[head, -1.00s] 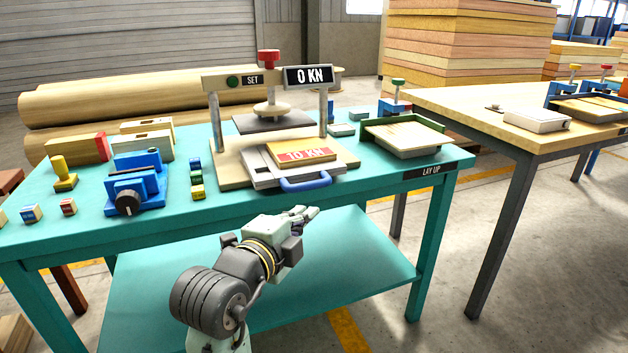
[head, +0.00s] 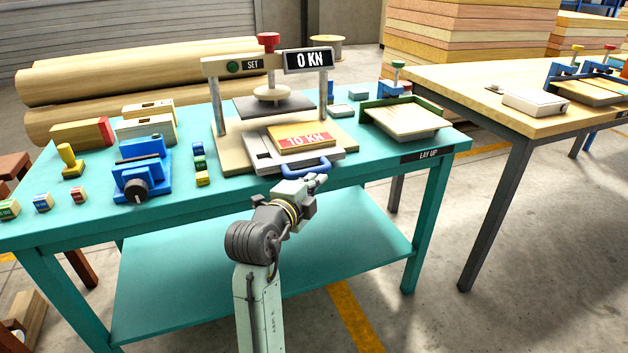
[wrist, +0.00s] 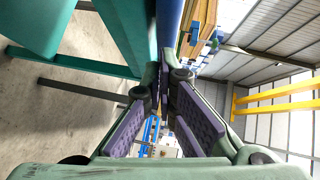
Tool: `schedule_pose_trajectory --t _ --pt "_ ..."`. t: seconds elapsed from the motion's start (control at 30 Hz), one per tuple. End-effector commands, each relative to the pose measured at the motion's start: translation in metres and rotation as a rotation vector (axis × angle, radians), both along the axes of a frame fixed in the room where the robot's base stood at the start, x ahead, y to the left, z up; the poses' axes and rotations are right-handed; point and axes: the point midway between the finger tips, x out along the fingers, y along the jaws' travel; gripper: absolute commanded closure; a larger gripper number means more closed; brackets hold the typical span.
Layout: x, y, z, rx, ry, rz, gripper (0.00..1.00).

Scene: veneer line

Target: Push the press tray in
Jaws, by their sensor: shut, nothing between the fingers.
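The press tray (head: 262,152) is a light grey slide sticking out of the front of the press (head: 222,150). It has a blue handle (head: 306,170) at its front edge. A wooden panel with a red "10 KN" label (head: 305,140) lies on it. My gripper (head: 319,180) is shut and empty, just in front of and slightly below the handle in the head view; I cannot tell whether they touch. In the wrist view, the finger pads of my gripper (wrist: 160,100) are close together, and a blue bar (wrist: 169,25), probably the handle, runs beside them at the top.
The press display (head: 308,59) reads 0 KN. A blue clamp fixture (head: 142,175) and small coloured blocks (head: 200,163) are on the teal table (head: 225,200) to the left. A green-sided tray (head: 405,120) is to the right. The table's front edge lies beneath my gripper.

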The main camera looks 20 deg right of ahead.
Motion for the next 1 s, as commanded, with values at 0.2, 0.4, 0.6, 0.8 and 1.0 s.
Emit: schedule_pose_trajectory --t 0.2,0.4,0.6,0.8,1.0 --pt "0.0 0.0 0.0 -0.001 -0.001 0.0 1.0" --pt "0.012 0.0 -0.001 -0.001 -0.002 0.0 1.0" --pt "0.056 0.002 -0.003 0.001 -0.001 0.0 1.0" --pt "0.084 0.003 -0.001 0.0 0.0 -0.001 1.0" --pt "0.087 0.003 0.001 -0.001 -0.001 -0.002 1.0"
